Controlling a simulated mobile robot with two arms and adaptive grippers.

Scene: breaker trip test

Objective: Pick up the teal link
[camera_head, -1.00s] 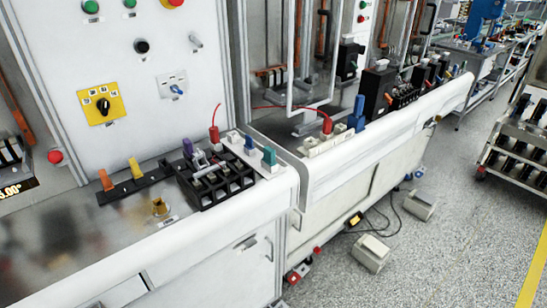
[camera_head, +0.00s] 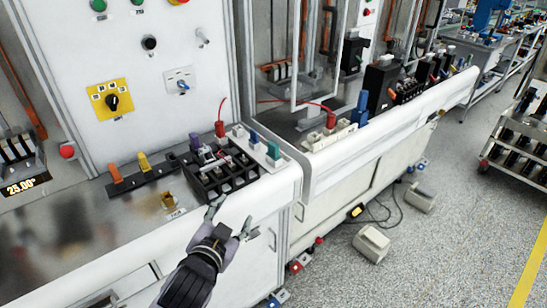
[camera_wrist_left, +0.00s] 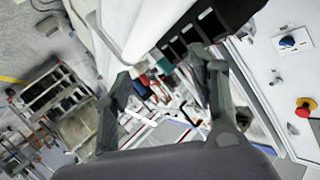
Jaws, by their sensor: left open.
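The teal link (camera_head: 273,150) stands upright on a pale base at the right end of the near bench ledge, beside the black breaker block (camera_head: 226,177). My left gripper (camera_head: 232,211) is open and empty in front of the block, over the ledge's front edge. It is nearer and to the left of the teal link, and apart from it. In the left wrist view the two open fingers (camera_wrist_left: 168,85) frame a crowded area of bench. A small teal patch (camera_wrist_left: 165,67) between them may be the link. My right gripper is not in view.
A blue link (camera_head: 252,138) and a red plug (camera_head: 219,129) with a cable stand close behind the teal link. Orange and yellow levers (camera_head: 143,162) stand to the left. A taller blue piece (camera_head: 361,108) is on the farther bench. The ledge's front is clear.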

